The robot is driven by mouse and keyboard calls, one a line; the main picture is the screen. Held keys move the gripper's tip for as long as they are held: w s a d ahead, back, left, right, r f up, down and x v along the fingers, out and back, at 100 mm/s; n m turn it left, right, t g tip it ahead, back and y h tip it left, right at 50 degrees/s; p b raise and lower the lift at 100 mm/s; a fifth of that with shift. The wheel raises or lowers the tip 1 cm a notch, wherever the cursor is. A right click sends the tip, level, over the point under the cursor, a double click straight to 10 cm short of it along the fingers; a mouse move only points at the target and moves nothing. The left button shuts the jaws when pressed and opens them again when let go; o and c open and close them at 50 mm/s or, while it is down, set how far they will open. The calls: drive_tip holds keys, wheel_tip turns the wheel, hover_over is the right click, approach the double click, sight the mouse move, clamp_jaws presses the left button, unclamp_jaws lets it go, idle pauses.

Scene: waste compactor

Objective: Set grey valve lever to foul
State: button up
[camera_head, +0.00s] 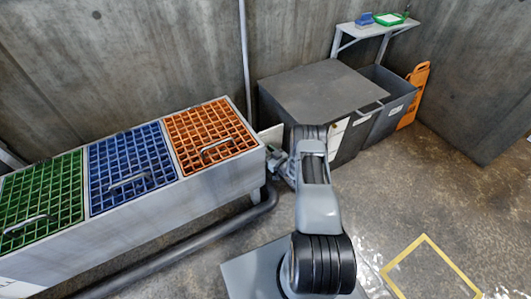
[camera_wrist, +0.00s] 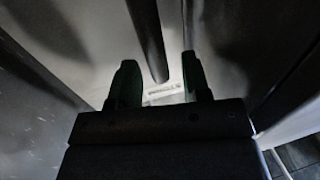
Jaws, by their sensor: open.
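My gripper (camera_head: 276,158) is in the gap between the slatted trough and the dark grey box, mostly hidden by my own arm in the head view. In the wrist view my gripper (camera_wrist: 160,76) is open, its two dark fingers apart. A long dark grey bar (camera_wrist: 149,38) runs from the top edge down to between the fingers. It looks like the grey valve lever, but I cannot be sure. I cannot tell whether the fingers touch it. A small light label (camera_wrist: 178,89) with unreadable dark marks shows between the fingers. No foul marking is readable.
The trough (camera_head: 150,222) with green, blue and orange grids stands at left. A dark pipe (camera_head: 180,246) runs along its foot. The dark grey box (camera_head: 318,93) stands behind my arm, with an orange board (camera_head: 412,95) beyond. Open floor (camera_head: 430,190) lies at right.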

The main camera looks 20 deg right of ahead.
drive_tip(key=shift+w+a, duration=0.15)
drive_tip(key=shift+w, duration=0.35)
drive_tip(key=shift+c, duration=0.2)
clamp_jaws()
